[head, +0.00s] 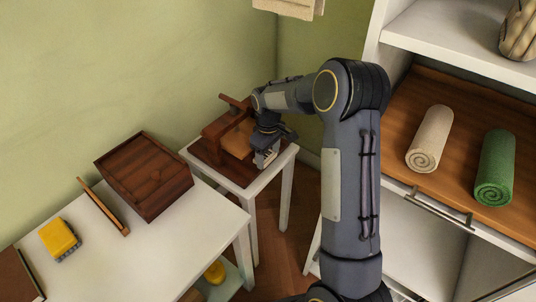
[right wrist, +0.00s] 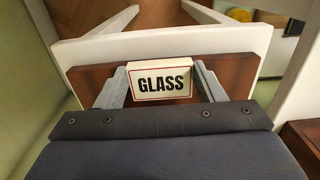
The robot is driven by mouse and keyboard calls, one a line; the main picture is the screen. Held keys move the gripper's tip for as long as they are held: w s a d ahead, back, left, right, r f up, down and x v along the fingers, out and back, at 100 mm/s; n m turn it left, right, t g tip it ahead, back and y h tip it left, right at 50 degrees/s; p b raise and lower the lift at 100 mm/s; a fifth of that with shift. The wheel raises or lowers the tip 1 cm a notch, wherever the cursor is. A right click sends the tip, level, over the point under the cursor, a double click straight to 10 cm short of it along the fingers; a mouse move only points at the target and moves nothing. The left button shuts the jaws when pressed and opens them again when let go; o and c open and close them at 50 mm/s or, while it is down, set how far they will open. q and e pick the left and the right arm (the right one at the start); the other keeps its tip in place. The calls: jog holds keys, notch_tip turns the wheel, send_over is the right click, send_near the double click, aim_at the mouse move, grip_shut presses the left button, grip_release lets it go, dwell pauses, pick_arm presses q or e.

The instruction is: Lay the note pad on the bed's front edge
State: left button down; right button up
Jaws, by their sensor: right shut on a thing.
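My right gripper (head: 266,160) is over the near right part of a dark wooden stand (head: 208,153) on a small white table. In the right wrist view its two grey fingers (right wrist: 162,84) are shut on a small white pad (right wrist: 160,92) with a red border and the word GLASS, which looks like the note pad. The pad is over the stand's brown base board (right wrist: 90,82), which looks like the bed, close to its edge. I cannot tell whether it touches the board. In the head view the gripper mostly hides the pad. My left gripper is not in view.
A larger white table (head: 165,255) at left holds a brown wooden box (head: 145,178), a thin wooden piece (head: 103,205) and a yellow block (head: 59,237). At right, a shelf unit holds a cream roll (head: 429,138) and a green roll (head: 495,168).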

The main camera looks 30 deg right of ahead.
jog(key=shift+f, duration=0.15)
jog(key=o, duration=1)
